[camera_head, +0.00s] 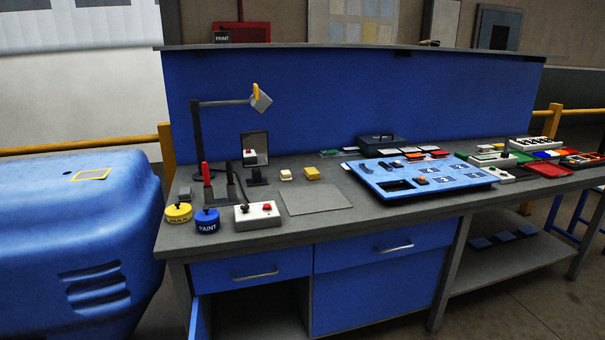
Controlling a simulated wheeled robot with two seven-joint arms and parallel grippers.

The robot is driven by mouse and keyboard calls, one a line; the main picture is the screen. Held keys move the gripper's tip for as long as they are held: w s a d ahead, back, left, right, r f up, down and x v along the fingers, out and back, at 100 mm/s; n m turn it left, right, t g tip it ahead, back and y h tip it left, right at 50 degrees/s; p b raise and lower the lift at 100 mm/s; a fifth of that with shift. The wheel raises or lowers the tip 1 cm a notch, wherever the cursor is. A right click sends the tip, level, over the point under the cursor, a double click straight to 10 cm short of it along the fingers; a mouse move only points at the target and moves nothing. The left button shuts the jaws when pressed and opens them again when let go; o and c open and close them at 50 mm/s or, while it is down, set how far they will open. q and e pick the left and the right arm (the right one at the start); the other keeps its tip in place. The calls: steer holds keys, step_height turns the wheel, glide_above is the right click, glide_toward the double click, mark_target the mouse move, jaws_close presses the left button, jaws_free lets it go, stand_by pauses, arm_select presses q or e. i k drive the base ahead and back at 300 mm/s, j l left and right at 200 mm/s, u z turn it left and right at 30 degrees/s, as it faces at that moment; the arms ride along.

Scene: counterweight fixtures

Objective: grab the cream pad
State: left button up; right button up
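A small cream pad (286,174) lies on the grey workbench top, behind a flat grey mat. A yellow block (312,173) lies just to its right, a small gap apart. The pad is small in view, and nothing covers it. Neither of my grippers shows in the head view.
The grey mat (314,199) lies in front of the pad. A white box with a red button (257,215), a blue paint tin (207,221), a yellow wax tin (178,212) and a lamp (197,140) stand left. A blue tray (460,182) lies right.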

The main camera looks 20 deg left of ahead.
mark_target(285, 176)
steer(key=i+l, duration=0.25)
steer(key=i, duration=0.25)
steer(key=i+l+u, duration=0.15)
steer(key=i, duration=0.35)
steer(key=i+j, duration=0.25)
steer(key=i, duration=0.25)
steer(key=i+j, duration=0.25)
steer(key=i, duration=0.2)
steer(key=i+j, duration=0.25)
steer(key=i, duration=0.25)
steer(key=u, duration=0.05)
